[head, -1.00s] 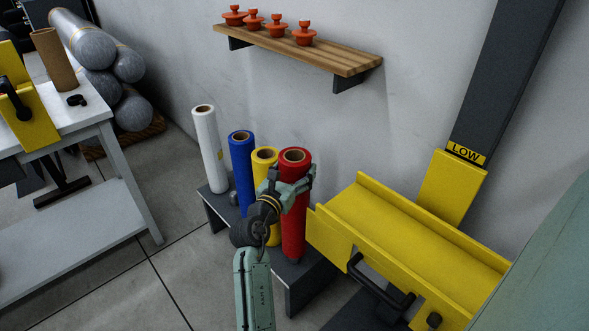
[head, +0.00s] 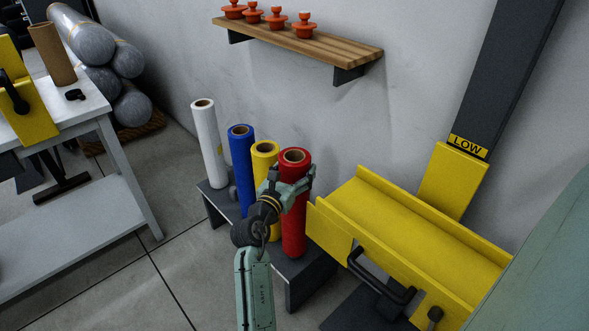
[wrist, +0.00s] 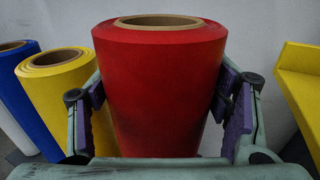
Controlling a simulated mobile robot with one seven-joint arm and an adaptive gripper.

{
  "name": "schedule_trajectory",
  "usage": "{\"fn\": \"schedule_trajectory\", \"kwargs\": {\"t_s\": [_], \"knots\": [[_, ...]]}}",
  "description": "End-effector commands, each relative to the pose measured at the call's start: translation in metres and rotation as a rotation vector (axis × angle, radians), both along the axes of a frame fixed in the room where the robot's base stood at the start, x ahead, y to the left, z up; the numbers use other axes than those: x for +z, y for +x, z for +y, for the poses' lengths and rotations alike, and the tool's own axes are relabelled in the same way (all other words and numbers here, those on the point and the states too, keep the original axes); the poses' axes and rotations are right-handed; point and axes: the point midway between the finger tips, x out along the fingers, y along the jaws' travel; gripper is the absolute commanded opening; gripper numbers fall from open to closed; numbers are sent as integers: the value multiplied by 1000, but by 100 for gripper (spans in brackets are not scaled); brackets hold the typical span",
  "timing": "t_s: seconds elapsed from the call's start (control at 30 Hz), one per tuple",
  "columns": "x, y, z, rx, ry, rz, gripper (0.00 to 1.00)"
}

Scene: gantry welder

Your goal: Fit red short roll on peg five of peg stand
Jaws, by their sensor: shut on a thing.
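The red short roll (head: 294,210) stands upright at the right end of the dark peg stand (head: 308,272) in the head view. My gripper (head: 292,186) is shut around its upper part. In the wrist view the red roll (wrist: 160,90) fills the middle, with purple-padded fingers (wrist: 168,110) against both sides. Its open core shows on top. Its lower end is close to the stand top in the head view; whether it is fully seated on a peg I cannot tell. The peg under it is hidden.
Yellow (head: 264,150), blue (head: 241,170) and white (head: 207,140) rolls stand in line to the left on the stand. A yellow trough (head: 420,230) is close on the right. A wooden shelf (head: 300,45) with red knobbed pieces hangs above. A work table (head: 90,215) stands at left.

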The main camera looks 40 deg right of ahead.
Motion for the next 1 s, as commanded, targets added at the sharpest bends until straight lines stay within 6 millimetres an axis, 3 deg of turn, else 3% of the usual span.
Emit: {"fn": "schedule_trajectory", "kwargs": {"t_s": [0.03, 1.0], "knots": [[6, 0, 0, 2, -11, -9, 10], [-16, 1, 0, 2, -11, -9, 10]]}}
